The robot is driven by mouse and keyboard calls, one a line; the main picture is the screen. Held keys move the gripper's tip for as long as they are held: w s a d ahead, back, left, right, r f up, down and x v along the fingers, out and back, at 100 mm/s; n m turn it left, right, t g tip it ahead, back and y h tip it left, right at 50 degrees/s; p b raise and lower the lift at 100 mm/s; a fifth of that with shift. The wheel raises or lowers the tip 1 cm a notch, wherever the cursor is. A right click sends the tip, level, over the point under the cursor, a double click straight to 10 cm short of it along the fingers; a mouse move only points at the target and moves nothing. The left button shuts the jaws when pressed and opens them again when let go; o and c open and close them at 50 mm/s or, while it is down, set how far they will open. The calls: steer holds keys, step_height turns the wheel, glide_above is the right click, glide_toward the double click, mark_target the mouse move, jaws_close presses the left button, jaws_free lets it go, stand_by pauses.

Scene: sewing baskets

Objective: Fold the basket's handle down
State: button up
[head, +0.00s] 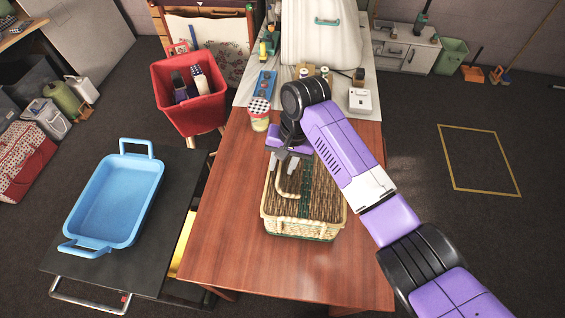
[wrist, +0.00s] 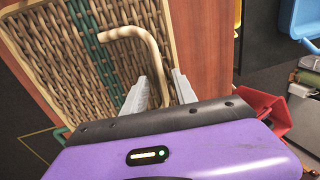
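The wicker basket (head: 300,229) stands on the wooden table, with a brown woven top and a green band across it. Its pale, bent handle (head: 286,194) shows over the top; I cannot tell how far it is tilted. In the wrist view the handle (wrist: 128,33) curves down between my fingers. My gripper (head: 287,172) is over the far left part of the basket. In the wrist view its pale fingers (wrist: 160,88) are apart, one on each side of the handle, with gaps visible. The handle's lower end is hidden behind my gripper.
A patterned-lid jar (head: 259,114) stands beyond the basket, left of my gripper. A white box (head: 360,101) and a covered machine (head: 322,40) are at the back. The table (head: 225,230) is clear left of the basket. A blue tray (head: 115,203) lies further left.

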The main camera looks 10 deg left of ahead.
steer(key=shift+r, duration=0.1)
step_height(320, 180, up, 7)
steer(key=d, duration=0.1)
steer(key=shift+d+r+b, duration=0.2)
steer(key=shift+b, duration=0.25)
stand_by(0.4)
